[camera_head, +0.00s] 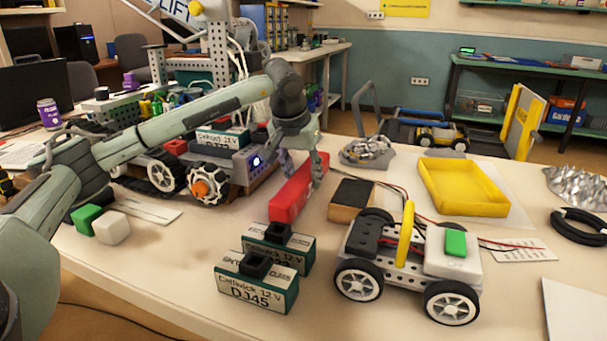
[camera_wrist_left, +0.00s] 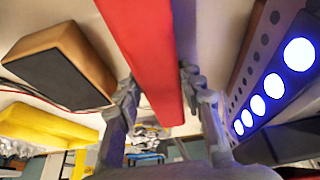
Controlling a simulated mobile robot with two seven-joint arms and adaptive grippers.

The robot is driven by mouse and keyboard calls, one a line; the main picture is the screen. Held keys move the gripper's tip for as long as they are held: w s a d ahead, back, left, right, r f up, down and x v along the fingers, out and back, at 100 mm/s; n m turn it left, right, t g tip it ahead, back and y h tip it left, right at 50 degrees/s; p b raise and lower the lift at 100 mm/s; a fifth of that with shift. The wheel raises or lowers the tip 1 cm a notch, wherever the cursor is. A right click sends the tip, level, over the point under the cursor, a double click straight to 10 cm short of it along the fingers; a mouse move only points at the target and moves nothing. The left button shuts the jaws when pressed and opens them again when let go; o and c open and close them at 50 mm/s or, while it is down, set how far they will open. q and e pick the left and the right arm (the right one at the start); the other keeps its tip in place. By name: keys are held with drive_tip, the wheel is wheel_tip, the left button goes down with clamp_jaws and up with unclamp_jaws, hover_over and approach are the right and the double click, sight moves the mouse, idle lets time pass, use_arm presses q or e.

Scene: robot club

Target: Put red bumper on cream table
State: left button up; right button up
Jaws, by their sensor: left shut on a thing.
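The red bumper (camera_head: 290,200) is a long red bar over the middle of the cream table (camera_head: 150,265). My left gripper (camera_head: 304,165) is shut on it near its far end, with the arm reaching in from the left. In the left wrist view the bumper (camera_wrist_left: 148,55) runs between the two fingers (camera_wrist_left: 160,90). I cannot tell whether its underside touches the tabletop. My right gripper is not in view.
A robot with lit lamps (camera_head: 256,161) stands close left of the bumper. A black-and-tan block (camera_head: 351,199) is close right. Battery boxes (camera_head: 257,285), a small wheeled car (camera_head: 408,255) and a yellow tray (camera_head: 462,187) stand nearby.

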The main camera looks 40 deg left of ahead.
use_arm(q)
drive_tip(key=shift+f, duration=0.5)
idle(0.6)
drive_tip(key=o, duration=1.4)
drive_tip(key=shift+r+p, duration=2.7)
drive_tip(key=shift+r, duration=0.85)
drive_tip(key=shift+f, duration=0.1)
